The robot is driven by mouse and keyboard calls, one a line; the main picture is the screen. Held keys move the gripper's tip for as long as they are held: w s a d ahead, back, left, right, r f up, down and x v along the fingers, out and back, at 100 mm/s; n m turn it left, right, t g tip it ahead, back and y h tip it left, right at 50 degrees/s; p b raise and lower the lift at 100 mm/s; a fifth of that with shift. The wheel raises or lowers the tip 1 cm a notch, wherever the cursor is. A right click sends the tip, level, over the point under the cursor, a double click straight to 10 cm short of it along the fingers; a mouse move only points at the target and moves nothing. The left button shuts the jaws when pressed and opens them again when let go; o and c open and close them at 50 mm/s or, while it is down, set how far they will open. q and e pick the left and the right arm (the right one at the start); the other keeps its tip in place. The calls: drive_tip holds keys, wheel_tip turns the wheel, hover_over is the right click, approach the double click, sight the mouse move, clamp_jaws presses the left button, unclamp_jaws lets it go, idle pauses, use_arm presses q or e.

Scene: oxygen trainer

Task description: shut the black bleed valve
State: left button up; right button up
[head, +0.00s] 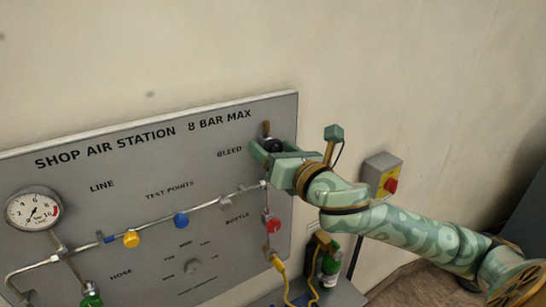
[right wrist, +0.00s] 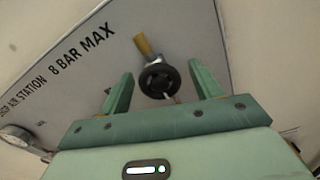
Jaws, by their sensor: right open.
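The black bleed valve (right wrist: 159,79) is a round black handwheel with a brass stem behind it, in the right wrist view. In the head view the bleed valve (head: 272,146) sits at the upper right of the grey panel, partly hidden by my right gripper (head: 262,152). In the right wrist view my right gripper (right wrist: 158,88) is open, with one finger on either side of the wheel. Gaps show between the wheel and both fingers; whether it lies fully between the tips in depth is hard to tell. My left gripper is not in view.
A yellow hose (head: 283,276) hangs below. A red stop button (head: 391,185) on a box is right of the panel.

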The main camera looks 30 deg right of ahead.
drive_tip(key=shift+w, duration=0.3)
drive_tip(key=c, duration=1)
